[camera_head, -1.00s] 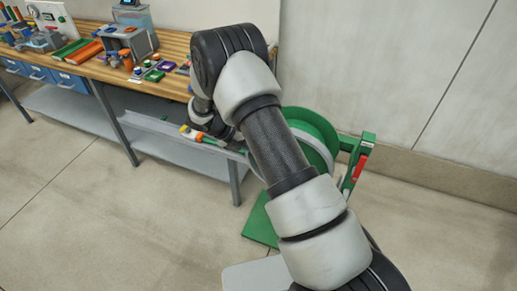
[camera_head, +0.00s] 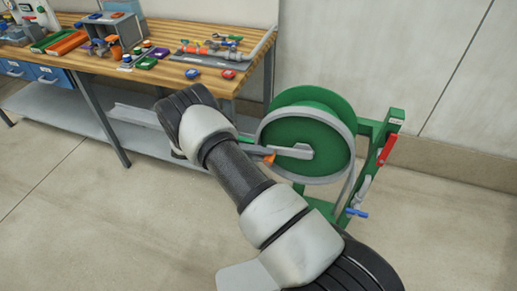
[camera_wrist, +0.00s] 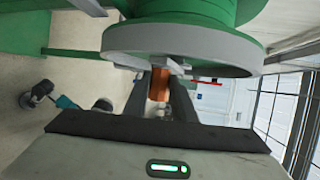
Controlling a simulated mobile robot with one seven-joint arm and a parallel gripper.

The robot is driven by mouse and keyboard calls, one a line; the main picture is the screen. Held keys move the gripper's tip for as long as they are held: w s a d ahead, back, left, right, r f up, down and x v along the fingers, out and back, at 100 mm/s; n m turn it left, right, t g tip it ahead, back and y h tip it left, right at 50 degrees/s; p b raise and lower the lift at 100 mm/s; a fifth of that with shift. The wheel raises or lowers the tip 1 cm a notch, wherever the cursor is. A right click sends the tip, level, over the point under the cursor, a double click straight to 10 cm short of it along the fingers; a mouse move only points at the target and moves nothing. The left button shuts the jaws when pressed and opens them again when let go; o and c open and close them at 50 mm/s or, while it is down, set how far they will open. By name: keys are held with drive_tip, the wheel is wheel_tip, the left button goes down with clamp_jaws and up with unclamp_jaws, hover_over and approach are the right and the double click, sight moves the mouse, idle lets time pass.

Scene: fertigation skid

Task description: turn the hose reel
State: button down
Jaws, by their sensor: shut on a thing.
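The green hose reel (camera_head: 318,148) stands on a green frame (camera_head: 378,140) at the right end of the bench. Its drum has a grey rim, and a grey crank arm (camera_head: 295,151) crosses its face toward the left. My gripper (camera_wrist: 158,95) is shut on the orange crank handle (camera_wrist: 159,82), with a dark finger on each side. The handle also shows as a small orange tip (camera_head: 270,158) in the head view. There my forearm and wrist hide most of my gripper. In the wrist view the grey reel rim (camera_wrist: 185,42) is just beyond the fingers.
A wooden workbench (camera_head: 175,72) with several small parts and boxes stands at the left, over a grey shelf (camera_head: 75,108). The frame carries a red lever (camera_head: 388,149) and a blue-handled valve (camera_head: 357,213). The wall is close behind the reel. The floor at left is clear.

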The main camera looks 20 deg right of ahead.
drive_tip(key=shift+s+d+f+b, duration=0.15)
drive_tip(key=shift+f+b, duration=0.3)
drive_tip(key=shift+f, duration=0.3)
drive_tip(key=shift+s+d+f+b, duration=0.1)
drive_tip(key=shift+d+f+b, duration=0.1)
drive_tip(key=shift+f+b, duration=0.4)
drive_tip(key=shift+s+d+f+b, duration=0.15)
drive_tip(key=shift+f+b, duration=0.15)
drive_tip(key=shift+f, duration=0.7)
drive_tip(key=c, duration=1.5)
unclamp_jaws()
drive_tip(key=shift+w, duration=0.1)
drive_tip(key=b+v, duration=0.1)
drive_tip(key=v, duration=1.6)
drive_tip(key=shift+a+r, duration=0.2)
